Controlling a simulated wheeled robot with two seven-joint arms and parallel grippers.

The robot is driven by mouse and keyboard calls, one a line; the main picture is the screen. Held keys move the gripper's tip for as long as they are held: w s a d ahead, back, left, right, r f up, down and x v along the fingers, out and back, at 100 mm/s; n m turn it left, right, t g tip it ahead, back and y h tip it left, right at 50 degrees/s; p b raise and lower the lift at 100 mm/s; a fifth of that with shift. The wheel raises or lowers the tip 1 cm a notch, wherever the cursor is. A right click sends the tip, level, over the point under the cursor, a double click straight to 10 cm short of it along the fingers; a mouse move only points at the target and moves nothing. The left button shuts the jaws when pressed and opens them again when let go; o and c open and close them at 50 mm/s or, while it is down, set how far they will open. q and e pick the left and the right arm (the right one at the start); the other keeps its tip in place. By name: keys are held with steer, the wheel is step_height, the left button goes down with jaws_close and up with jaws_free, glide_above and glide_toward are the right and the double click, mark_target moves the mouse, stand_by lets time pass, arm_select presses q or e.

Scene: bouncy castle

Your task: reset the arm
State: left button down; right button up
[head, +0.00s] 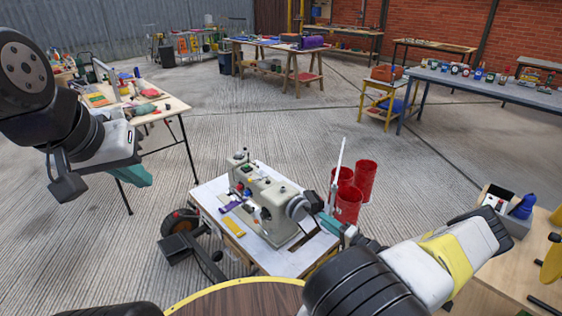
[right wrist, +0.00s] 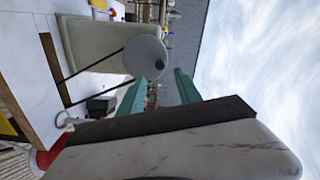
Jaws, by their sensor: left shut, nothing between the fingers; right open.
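My left gripper (head: 136,176) hangs in the air at the left of the head view, with its teal fingers partly hidden behind its own wrist. It is shut and empty. My right gripper (head: 326,216) is close to the handwheel end of a cream sewing machine (head: 265,197), at the right side of its small table. In the right wrist view its two teal fingers (right wrist: 160,86) are spread apart with nothing held between them. The round handwheel (right wrist: 146,58) shows beside the fingers. I cannot tell whether they touch it.
The sewing machine stands on a white-topped table (head: 205,192). Red buckets (head: 348,203) stand just behind my right gripper. A wooden bench (head: 500,275) is at the right and a cluttered table (head: 165,108) at the left.

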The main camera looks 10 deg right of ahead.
steer(key=s+a+r+n+g, duration=0.3)
steer(key=a+r+n+g, duration=0.35)
steer(key=r, duration=0.65)
steer(key=s+a+r+n+g, duration=0.3)
steer(key=a+r+g, duration=0.5)
steer(key=r, duration=0.6)
steer(key=s+a+r+t+h, duration=0.2)
steer(key=s+r+h, duration=0.1)
steer(key=s+r, duration=0.6)
steer(key=s+a+r+t+h, duration=0.3)
steer(key=s+r+h, duration=0.1)
steer(key=s+r, duration=0.6)
steer(key=shift+r, duration=0.5)
steer(key=shift+m, duration=0.25)
